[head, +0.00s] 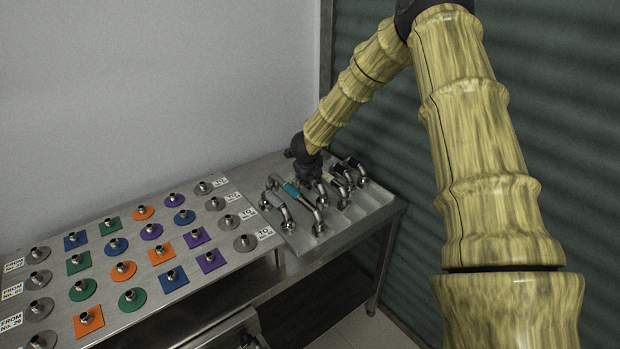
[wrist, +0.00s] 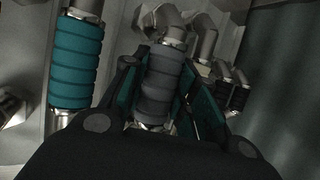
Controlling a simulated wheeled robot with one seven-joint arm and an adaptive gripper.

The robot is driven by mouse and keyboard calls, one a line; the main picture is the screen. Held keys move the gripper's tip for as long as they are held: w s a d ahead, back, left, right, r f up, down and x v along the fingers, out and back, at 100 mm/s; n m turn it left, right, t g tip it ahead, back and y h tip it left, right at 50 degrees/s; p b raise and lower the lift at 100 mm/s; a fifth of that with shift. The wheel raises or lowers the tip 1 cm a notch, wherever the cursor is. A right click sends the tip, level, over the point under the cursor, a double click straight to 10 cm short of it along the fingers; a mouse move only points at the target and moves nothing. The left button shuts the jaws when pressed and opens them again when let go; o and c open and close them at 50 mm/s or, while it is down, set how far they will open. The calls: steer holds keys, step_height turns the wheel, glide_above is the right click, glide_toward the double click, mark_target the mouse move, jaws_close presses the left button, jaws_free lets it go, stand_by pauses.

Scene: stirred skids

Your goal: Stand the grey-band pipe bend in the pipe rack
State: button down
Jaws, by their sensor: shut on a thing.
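My gripper (head: 308,172) is over the pipe rack (head: 345,222) at the right end of the bench. In the wrist view my gripper (wrist: 160,98) has a finger on each side of the grey-band pipe bend (wrist: 160,72) and is shut on its ribbed dark grey band. The bend's bare metal elbow (wrist: 157,20) points away from me. In the head view my gripper hides most of this bend. I cannot tell whether its ends touch the rack.
A teal-band bend (head: 291,189) is close on the left, also in the wrist view (wrist: 76,58). Another bend (head: 274,200) lies beyond it. Bends with pale and black bands (head: 354,164) crowd the right. Coloured plates with metal fittings (head: 152,231) cover the bench.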

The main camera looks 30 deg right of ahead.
steer(key=shift+f+b, duration=0.6)
steer(key=shift+f, duration=0.4)
steer(key=shift+f, duration=0.15)
steer(key=c, duration=1)
jaws_free()
steer(key=shift+c, duration=0.2)
steer(key=v, duration=1.2)
steer(key=shift+w, duration=0.1)
